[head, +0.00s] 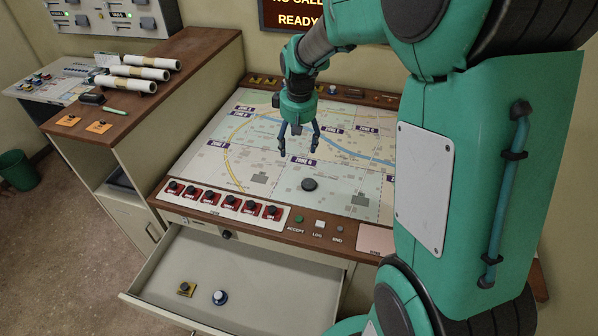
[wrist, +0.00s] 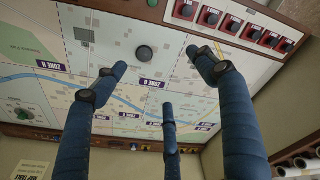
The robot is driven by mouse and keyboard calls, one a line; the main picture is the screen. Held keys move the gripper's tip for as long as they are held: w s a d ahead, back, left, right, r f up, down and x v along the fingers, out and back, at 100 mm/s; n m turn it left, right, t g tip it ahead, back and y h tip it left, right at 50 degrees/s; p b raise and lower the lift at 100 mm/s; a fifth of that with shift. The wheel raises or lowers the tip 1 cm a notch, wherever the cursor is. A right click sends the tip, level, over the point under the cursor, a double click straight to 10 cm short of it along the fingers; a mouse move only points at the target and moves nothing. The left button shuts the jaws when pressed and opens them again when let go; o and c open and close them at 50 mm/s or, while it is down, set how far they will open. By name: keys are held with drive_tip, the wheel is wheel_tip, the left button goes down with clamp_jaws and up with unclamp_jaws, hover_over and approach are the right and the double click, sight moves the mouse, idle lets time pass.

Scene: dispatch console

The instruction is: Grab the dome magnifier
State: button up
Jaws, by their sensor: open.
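A dark, low, round piece (head: 310,184) sits on the map near the front edge; it looks most like the dome magnifier, though I cannot see clear glass. It also shows in the wrist view (wrist: 145,52), at upper centre. My gripper (head: 299,149) is open and empty above the map, a little behind and above the round piece. In the wrist view its fingers (wrist: 160,75) are spread, with the round piece apart from them. A small round object with a pale top and dark blue base (head: 220,298) lies in the open drawer; I cannot tell what it is.
The drawer (head: 172,252) stands open below the console front. Red switches (head: 222,203) line the map's front left edge. White rolls (head: 133,73) lie on the left cabinet. The map (head: 255,150) around the round piece is clear.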

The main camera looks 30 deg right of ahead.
drive_tip(key=n+g+p, duration=0.1)
drive_tip(key=g, duration=0.1)
hover_over(309, 180)
wheel_tip(309, 180, down, 16)
drive_tip(key=shift+s+a+f, duration=0.15)
drive_tip(key=shift+f, duration=0.1)
wheel_tip(309, 180, down, 7)
drive_tip(key=shift+f, duration=0.1)
drive_tip(key=shift+f+b, duration=0.3)
drive_tip(key=shift+f, duration=0.3)
drive_tip(key=shift+f+b, duration=0.3)
drive_tip(key=shift+f, duration=2.3)
drive_tip(key=shift+c, duration=0.3)
